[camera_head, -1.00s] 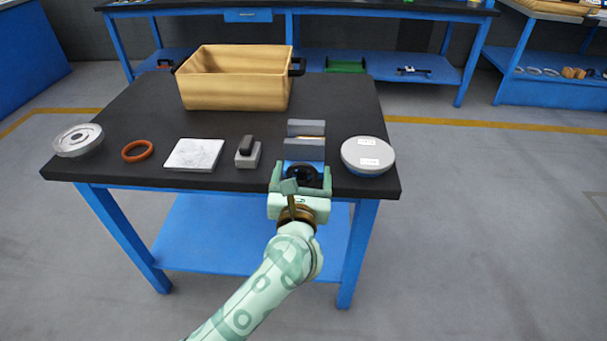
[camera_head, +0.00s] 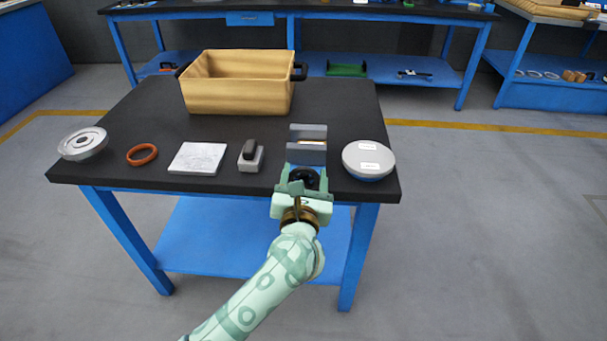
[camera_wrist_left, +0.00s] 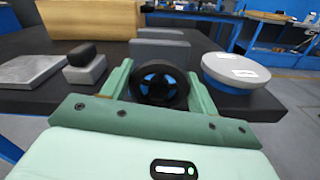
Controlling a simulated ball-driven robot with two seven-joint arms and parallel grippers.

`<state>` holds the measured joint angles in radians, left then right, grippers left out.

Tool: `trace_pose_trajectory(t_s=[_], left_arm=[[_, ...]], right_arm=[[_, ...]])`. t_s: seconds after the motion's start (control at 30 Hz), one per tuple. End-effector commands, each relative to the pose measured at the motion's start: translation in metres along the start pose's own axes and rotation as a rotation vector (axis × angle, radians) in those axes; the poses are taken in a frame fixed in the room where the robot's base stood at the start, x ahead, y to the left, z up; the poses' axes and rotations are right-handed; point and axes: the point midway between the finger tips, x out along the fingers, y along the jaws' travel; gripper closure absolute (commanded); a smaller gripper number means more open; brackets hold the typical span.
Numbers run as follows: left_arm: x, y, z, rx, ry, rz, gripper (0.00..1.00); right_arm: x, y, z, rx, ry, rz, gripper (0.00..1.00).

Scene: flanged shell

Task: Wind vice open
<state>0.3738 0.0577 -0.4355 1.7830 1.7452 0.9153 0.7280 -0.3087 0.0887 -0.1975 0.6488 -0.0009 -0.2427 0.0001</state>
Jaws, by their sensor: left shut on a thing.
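The vice stands at the front edge of the dark table, with two grey jaws (camera_head: 307,153) and a narrow gap between them. Its black handwheel (camera_head: 305,178) faces me; blue shows through it in the left wrist view (camera_wrist_left: 159,84). My left gripper (camera_head: 304,181) is shut on the handwheel, one finger on each side of its rim. In the left wrist view the fingers (camera_wrist_left: 160,88) flank the wheel, and a grey jaw (camera_wrist_left: 160,50) shows behind it. The fingers' exact contact is partly hidden. My right gripper is in neither view.
Right of the vice sits a round grey-topped flanged piece (camera_head: 368,157). To the left are a grey block with a black top (camera_head: 250,157), a white plate (camera_head: 198,158), an orange ring (camera_head: 142,154) and a grey flanged disc (camera_head: 83,144). A tan crate (camera_head: 238,95) stands behind.

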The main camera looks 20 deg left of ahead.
Motion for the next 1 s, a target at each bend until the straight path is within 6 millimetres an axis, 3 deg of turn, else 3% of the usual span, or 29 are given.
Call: trace_pose_trajectory(t_s=[0.2, 0.6, 1.0], left_arm=[[-0.001, 0.0, 0.006, 0.163, -0.001, 0.0, 0.63], [-0.001, -0.003, 0.005, 0.54, 0.0, -0.001, 0.63], [-0.001, -0.005, 0.0, 0.857, 0.001, -0.002, 0.63]], right_arm=[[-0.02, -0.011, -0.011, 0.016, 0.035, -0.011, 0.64], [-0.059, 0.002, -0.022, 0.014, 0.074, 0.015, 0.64], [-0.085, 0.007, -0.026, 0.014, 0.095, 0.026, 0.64]])
